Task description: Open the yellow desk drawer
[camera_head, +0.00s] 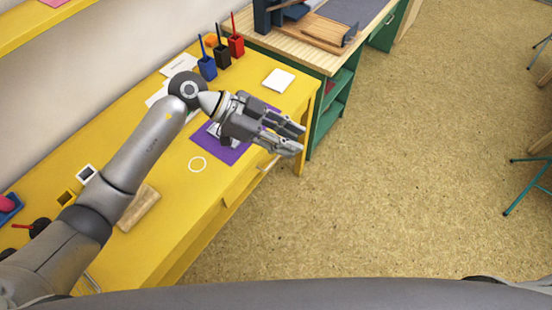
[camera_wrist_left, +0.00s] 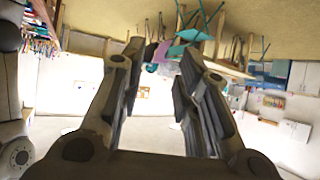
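The yellow desk (camera_head: 178,215) runs along the wall from lower left to upper middle in the head view. Its yellow drawer front (camera_head: 240,186) is on the side facing the floor, with a pale handle (camera_head: 268,165) near the far end; it looks closed. My left gripper (camera_head: 301,139) reaches over the desk's front edge, above and slightly right of that handle, apart from it. In the left wrist view the fingers of this gripper (camera_wrist_left: 158,85) are spread with nothing between them. My arm hides part of the desk top. My right gripper is not in view.
A purple mat (camera_head: 238,152) lies under my gripper. Blue, black and red holders (camera_head: 222,58) stand at the back. A green wood-topped desk (camera_head: 325,60) adjoins the far end. The floor (camera_head: 390,190) at right is open.

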